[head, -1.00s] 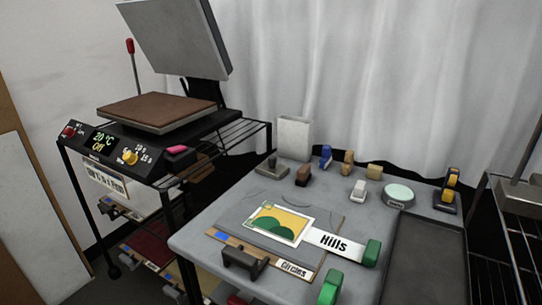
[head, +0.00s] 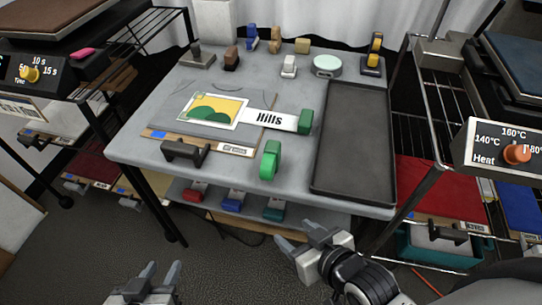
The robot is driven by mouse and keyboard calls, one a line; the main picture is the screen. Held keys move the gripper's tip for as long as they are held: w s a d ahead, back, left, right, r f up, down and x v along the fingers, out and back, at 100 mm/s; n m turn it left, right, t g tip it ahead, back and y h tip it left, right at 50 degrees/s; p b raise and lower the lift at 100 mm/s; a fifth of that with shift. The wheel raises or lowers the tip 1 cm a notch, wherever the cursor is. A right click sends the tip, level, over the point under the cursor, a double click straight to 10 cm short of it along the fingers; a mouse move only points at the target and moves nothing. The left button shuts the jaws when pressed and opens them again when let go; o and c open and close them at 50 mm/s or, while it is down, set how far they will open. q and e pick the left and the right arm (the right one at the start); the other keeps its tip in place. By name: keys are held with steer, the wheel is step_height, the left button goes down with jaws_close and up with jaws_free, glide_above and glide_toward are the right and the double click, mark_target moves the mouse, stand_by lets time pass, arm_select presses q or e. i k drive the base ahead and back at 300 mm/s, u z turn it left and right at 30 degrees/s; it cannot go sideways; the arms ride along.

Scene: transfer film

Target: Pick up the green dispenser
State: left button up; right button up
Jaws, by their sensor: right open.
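A green, rounded dispenser (head: 270,160) stands upright near the front edge of the grey table (head: 210,150). A second green piece (head: 305,121) sits at the right end of the white "Hills" strip (head: 270,118). My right gripper (head: 303,237) is open and empty in front of the table, below and slightly right of the dispenser, clearly apart from it. My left gripper (head: 161,268) is low at the bottom left, its fingers apart and empty, well away from the table top.
A dark tray (head: 350,180) fills the table's right side. A black-handled brown board (head: 183,151) lies left of the dispenser under the picture sheet. Small stamps, a round pale green tin (head: 327,66) and a yellow-and-dark dispenser (head: 374,52) stand at the back. A wire rack is at right.

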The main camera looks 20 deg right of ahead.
mark_target(270, 161)
steer(key=z, duration=0.2)
steer(key=k, duration=0.9)
steer(key=u, duration=0.8)
steer(key=i, duration=1.1)
steer(key=z, duration=0.6)
